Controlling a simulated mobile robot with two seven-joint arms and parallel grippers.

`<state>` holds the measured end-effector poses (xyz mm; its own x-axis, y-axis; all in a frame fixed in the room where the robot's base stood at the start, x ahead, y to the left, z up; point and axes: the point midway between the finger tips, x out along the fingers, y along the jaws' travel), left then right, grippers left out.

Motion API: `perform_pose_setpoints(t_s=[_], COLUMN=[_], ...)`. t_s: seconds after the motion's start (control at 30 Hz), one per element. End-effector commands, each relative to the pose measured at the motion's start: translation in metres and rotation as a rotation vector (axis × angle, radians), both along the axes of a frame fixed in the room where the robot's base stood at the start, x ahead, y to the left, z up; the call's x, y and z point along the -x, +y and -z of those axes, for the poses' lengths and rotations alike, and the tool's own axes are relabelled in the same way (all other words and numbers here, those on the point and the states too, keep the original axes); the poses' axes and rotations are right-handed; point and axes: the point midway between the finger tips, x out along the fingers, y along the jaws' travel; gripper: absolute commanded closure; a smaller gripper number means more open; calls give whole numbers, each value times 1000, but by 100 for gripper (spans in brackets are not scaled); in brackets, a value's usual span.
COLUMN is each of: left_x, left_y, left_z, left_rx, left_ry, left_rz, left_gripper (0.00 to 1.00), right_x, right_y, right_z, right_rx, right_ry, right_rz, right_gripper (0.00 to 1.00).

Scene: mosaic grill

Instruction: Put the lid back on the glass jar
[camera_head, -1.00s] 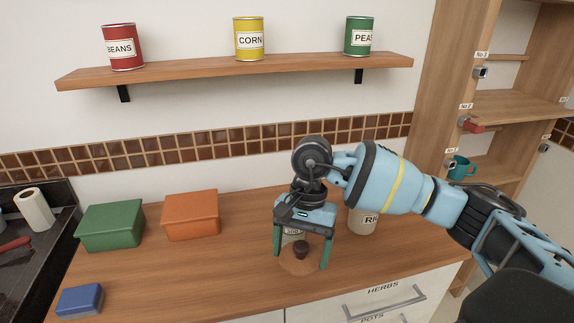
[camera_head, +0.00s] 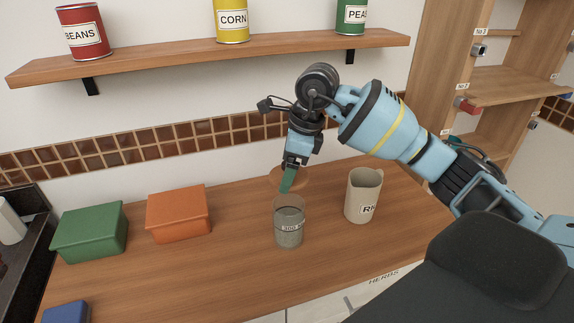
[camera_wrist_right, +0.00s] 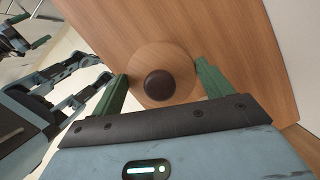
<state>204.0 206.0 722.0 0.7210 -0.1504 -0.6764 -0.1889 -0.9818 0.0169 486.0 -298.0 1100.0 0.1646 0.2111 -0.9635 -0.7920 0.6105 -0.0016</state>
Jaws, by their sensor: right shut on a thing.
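The glass jar (camera_head: 289,230), with a label and contents inside, stands upright and open-topped on the wooden counter. The lid (camera_wrist_right: 142,65) is a round wooden disc with a dark knob. In the right wrist view it sits between the green fingers of my right gripper (camera_wrist_right: 163,82), which are shut on its rim. In the head view the right gripper (camera_head: 288,182) and the lid (camera_head: 275,175) appear just above and behind the jar's mouth. The gripper partly covers the lid there. The lid's height above the counter is hard to tell.
A beige pitcher (camera_head: 363,195) stands right of the jar. Orange (camera_head: 178,214) and green (camera_head: 88,232) boxes stand to the left, a blue box (camera_head: 66,312) at front left. A shelf (camera_head: 180,57) with cans hangs above. The counter in front of the jar is clear.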

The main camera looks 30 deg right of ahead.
Motion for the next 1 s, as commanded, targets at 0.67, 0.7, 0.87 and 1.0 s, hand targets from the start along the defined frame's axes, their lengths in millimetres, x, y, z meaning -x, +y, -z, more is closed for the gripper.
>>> perform_pose_setpoints(t_s=[0.67,0.7,0.87,1.0], left_x=[22,23,28,29], left_y=[-3,-4,-6,-6], left_z=[24,26,33,35], left_rx=[9,11,15,17], left_ry=[62,66,82,87], left_rz=[-4,-5,-7,-9], left_gripper=[0,0,0,0], right_x=[1,1,1,0], right_y=[0,0,0,0], right_z=[51,55,66,69], right_rx=[1,1,0,0], right_ry=[7,7,5,1], right_rz=[-4,-4,-4,-4], right_gripper=[43,43,43,43])
